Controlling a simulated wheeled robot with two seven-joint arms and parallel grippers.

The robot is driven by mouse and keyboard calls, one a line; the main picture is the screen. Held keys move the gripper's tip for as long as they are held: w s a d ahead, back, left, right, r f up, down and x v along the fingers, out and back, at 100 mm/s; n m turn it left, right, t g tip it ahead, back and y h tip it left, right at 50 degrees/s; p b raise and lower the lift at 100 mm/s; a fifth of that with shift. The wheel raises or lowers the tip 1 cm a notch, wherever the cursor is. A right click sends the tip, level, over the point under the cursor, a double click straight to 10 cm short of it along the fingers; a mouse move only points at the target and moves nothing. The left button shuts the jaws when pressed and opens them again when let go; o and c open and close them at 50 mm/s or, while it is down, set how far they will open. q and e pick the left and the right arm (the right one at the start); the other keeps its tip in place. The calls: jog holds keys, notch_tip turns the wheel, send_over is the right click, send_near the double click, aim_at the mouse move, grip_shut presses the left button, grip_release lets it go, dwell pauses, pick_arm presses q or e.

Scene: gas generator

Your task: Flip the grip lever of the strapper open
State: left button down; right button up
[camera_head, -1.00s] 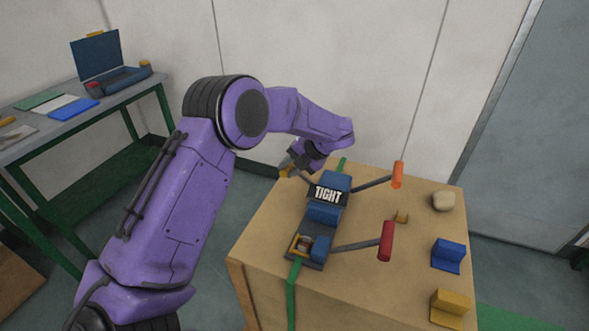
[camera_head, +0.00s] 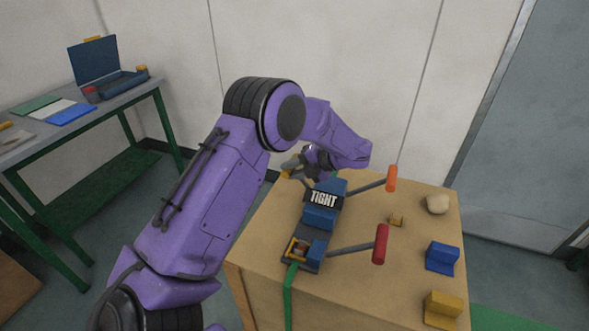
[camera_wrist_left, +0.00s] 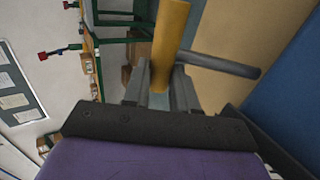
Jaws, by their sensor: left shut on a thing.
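The strapper (camera_head: 319,217) is a blue and dark grey tool with a "TIGHT" label, sitting on a wooden crate (camera_head: 405,285) with a green strap (camera_head: 288,295) running under it. Two grey levers stick out to its right, one with an orange grip (camera_head: 391,178) and one with a red grip (camera_head: 381,244). My left gripper (camera_head: 300,166) is at the strapper's far left end. It is shut on a yellow grip (camera_wrist_left: 172,40) on a grey rod (camera_wrist_left: 222,65), seen between its fingers in the left wrist view. My wrist partly hides this lever in the head view. My right gripper is out of view.
A workbench (camera_head: 140,92) with an open blue case (camera_head: 108,75) stands at left. A wall is behind.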

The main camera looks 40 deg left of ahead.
pick_arm(q)
jog(key=c, duration=0.9)
grip_release()
jog(key=shift+r, duration=0.1)
jog(key=b+v, duration=0.1)
jog(key=v, duration=0.9)
jog(key=shift+w+d+r+b, duration=0.1)
jog(key=shift+d+r+b, duration=0.05)
jog(key=shift+d+b, duration=0.15)
